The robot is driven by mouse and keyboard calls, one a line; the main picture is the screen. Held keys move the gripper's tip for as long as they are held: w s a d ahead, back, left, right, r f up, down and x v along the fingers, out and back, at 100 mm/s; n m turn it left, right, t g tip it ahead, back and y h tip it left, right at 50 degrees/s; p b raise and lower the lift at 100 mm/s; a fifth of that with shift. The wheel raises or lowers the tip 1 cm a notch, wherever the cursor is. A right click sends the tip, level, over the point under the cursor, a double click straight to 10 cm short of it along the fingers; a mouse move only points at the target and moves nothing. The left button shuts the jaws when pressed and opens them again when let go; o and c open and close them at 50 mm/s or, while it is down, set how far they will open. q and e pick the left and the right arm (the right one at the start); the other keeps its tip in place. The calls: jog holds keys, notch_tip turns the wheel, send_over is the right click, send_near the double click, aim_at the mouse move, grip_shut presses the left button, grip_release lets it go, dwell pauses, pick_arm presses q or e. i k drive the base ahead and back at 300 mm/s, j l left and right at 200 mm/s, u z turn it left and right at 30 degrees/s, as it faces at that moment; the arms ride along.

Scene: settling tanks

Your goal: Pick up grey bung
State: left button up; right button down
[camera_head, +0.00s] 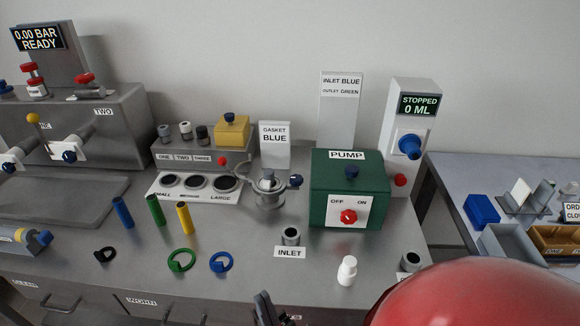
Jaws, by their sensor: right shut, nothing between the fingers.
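Several small stoppers stand in a row on the grey rack (210,155) marked ONE, TWO and further. The left one (164,132) looks grey, the middle one (185,130) paler, and the right one (203,134) dark. I cannot tell for sure which is the grey bung. My right gripper (264,307) shows only as dark fingertips at the bottom edge. It is shut and empty, well apart from the rack, on the near side of the bench. My left gripper is not in view.
A metal pot (270,190) and a green pump (350,190) stand right of the rack. A white bottle (347,271) stands near the front. The lower right is hidden.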

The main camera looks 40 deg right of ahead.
aim_at(269, 173)
jog(key=z, duration=0.95)
jog(key=k+l+u, duration=0.1)
jog(key=l, duration=0.15)
